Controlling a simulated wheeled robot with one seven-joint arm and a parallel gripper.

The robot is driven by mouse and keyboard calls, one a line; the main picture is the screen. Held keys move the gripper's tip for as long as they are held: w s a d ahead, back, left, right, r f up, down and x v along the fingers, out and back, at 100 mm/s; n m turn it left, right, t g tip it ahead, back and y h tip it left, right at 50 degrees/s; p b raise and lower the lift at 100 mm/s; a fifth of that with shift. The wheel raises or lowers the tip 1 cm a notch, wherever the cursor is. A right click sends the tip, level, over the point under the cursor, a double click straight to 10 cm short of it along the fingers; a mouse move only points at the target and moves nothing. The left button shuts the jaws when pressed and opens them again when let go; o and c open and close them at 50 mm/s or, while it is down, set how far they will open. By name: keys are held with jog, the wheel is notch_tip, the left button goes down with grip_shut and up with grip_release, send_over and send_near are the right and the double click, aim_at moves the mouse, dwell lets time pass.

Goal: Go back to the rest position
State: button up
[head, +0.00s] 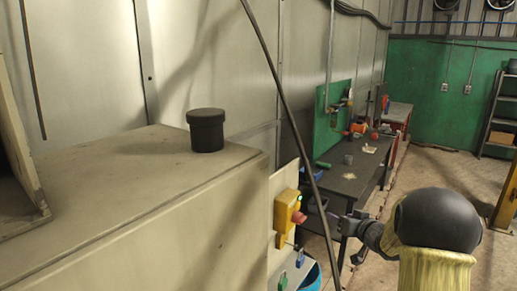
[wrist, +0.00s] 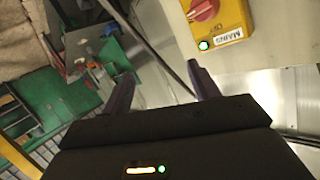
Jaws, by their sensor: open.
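My gripper (wrist: 162,85) is open in the wrist view, its two dark fingers apart with nothing between them. The yellow switch box (wrist: 218,20) is beyond the right fingertip, apart from it in the picture. It carries a red knob (wrist: 202,9), a lit green lamp and a label reading MAINS. In the head view the same yellow box (head: 286,216) is on the side of a pale cabinet, left of my arm. My arm reaches in at the lower right, and its gripper end is small and partly unclear there.
A large pale cabinet (head: 130,215) fills the left, with a black lidded cylinder (head: 206,131) on top. A dark workbench (head: 350,180) stands behind. Open floor (head: 445,172) lies at the right, near shelving (head: 495,115).

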jog(key=s+a+f+g+h, duration=0.1)
jog(key=s+a+f+g, duration=0.1)
jog(key=s, duration=0.9)
jog(key=s+a+f+g+h, duration=0.1)
jog(key=s+a+f+g, duration=0.2)
jog(key=s, duration=0.8)
jog(key=s+a+f+g+h, duration=0.2)
jog(key=s+a+g, duration=0.4)
jog(key=s, duration=0.5)
jog(key=shift+a+f+m, duration=0.15)
jog(key=shift+f+m, duration=0.15)
jog(key=shift+f, duration=0.4)
jog(key=shift+s, duration=0.15)
